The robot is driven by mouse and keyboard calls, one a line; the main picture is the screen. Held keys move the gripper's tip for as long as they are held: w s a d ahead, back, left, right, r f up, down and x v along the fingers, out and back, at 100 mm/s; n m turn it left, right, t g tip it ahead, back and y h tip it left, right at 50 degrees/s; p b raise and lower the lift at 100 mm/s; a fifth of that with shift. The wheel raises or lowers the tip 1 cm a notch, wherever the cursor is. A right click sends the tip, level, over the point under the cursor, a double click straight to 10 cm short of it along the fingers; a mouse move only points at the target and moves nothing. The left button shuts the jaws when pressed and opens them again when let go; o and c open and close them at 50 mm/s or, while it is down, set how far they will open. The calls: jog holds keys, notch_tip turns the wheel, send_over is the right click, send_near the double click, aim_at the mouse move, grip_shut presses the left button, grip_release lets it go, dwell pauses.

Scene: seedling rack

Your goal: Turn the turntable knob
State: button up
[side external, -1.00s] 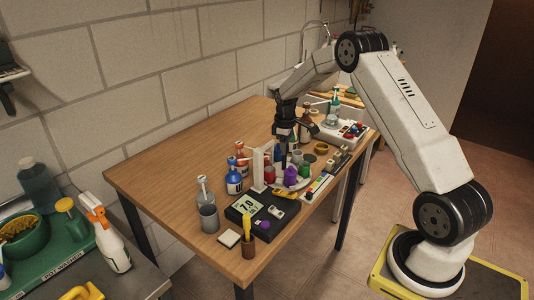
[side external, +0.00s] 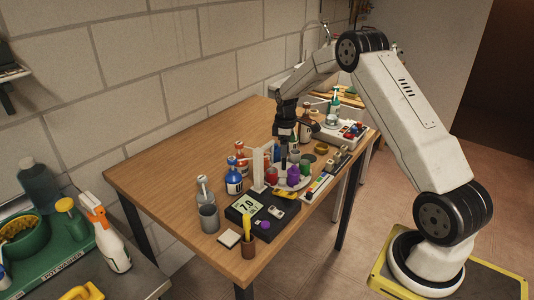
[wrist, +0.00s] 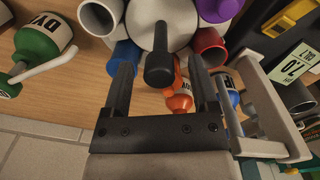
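The white round turntable (wrist: 183,33) carries coloured cups around its rim: white, blue, red and purple ones show in the wrist view. Its dark knob (wrist: 160,68) is a post with a rounded end, standing up from the middle. My gripper (wrist: 162,58) is open, one dark finger on each side of the knob, with visible gaps to both. In the side view the turntable (side external: 304,183) is partly hidden by its cups. My gripper (side external: 285,158) points down over it there, and the knob is hidden.
A white upright frame (side external: 257,170) stands close left of the turntable. A black box with a display (side external: 262,211) is in front. The table's left part is clear.

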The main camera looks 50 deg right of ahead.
jog(key=shift+r, duration=3.95)
jog(key=shift+a, duration=0.15)
jog(key=s+a+m+t, duration=0.1)
jog(key=s+a, duration=0.3)
jog(key=a, duration=0.4)
jog(key=s+a+m+t, duration=0.1)
jog(key=s+a+m, duration=0.15)
jog(key=a, duration=0.55)
jog(key=s+a+f+m, duration=0.1)
jog(key=s+a+m, duration=0.1)
jog(key=s+a, duration=0.7)
jog(key=s, duration=0.4)
jog(key=shift+s+a+t, duration=0.3)
